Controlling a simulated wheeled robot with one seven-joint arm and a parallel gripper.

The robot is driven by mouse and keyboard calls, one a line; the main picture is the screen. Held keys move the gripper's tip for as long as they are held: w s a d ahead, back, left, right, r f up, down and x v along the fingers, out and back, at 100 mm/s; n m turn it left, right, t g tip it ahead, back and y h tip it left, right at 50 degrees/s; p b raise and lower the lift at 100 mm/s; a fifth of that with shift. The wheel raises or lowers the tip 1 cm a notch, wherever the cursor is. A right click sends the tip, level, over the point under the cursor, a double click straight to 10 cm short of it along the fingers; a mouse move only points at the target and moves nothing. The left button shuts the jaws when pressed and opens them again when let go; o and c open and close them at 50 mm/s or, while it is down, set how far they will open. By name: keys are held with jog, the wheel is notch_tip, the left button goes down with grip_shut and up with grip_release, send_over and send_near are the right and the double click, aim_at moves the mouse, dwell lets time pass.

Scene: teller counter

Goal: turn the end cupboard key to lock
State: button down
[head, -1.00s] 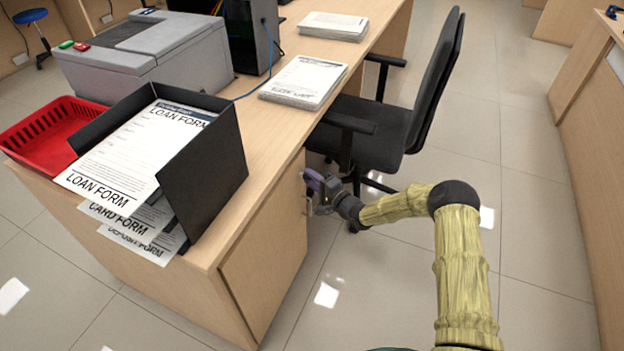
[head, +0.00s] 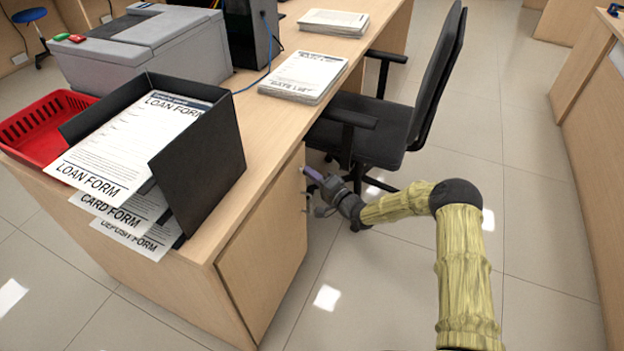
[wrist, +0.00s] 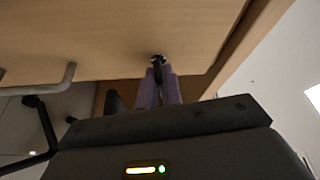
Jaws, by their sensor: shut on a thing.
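The end cupboard door (head: 265,255) is a flat wooden panel at the near end of the desk and looks closed. My gripper (head: 306,174) is at the door's far upper edge, with its purple fingers pointing at the door. In the wrist view my gripper (wrist: 158,80) is shut on the small dark key (wrist: 157,59), which sits against the door face. Most of the key is hidden between the fingers. A grey bar handle (wrist: 55,84) stands out from the same door, to the left of the key in the wrist view.
A black office chair (head: 380,130) stands just behind my gripper. On the desk are a black form holder (head: 215,150), a red basket (head: 40,125), a grey machine (head: 150,50) and paper stacks (head: 303,77).

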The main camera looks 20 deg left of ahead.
jog(key=n+b, duration=0.2)
jog(key=f+n+y+b, duration=0.1)
jog(key=n+b, duration=0.1)
jog(key=shift+w+y, duration=0.1)
jog(key=shift+y, duration=0.2)
jog(key=n+g+y+b, duration=0.1)
jog(key=n+b, duration=0.1)
jog(key=n, duration=0.1)
jog(key=n+y+b, duration=0.1)
jog(key=n+b, duration=0.1)
jog(key=b, duration=0.1)
jog(key=shift+n+g+b, duration=0.3)
jog(key=shift+n+g, duration=0.1)
jog(key=n+g+b, duration=0.1)
jog(key=n+b, duration=0.1)
jog(key=n+g+y+b, duration=0.1)
jog(key=n, duration=0.2)
jog(key=shift+w+b, duration=0.15)
jog(key=shift+b, duration=0.2)
jog(key=shift+w+r+n+g+y+b, duration=0.1)
jog(key=shift+r+n+g+y+b, duration=0.1)
jog(key=shift+n+g+b, duration=0.85)
jog(key=shift+r+n+g+y+b, duration=0.1)
jog(key=shift+n+g+y+b, duration=0.25)
jog(key=shift+n, duration=1.2)
jog(key=c, duration=1.6)
grip_release()
jog(key=shift+o, duration=0.2)
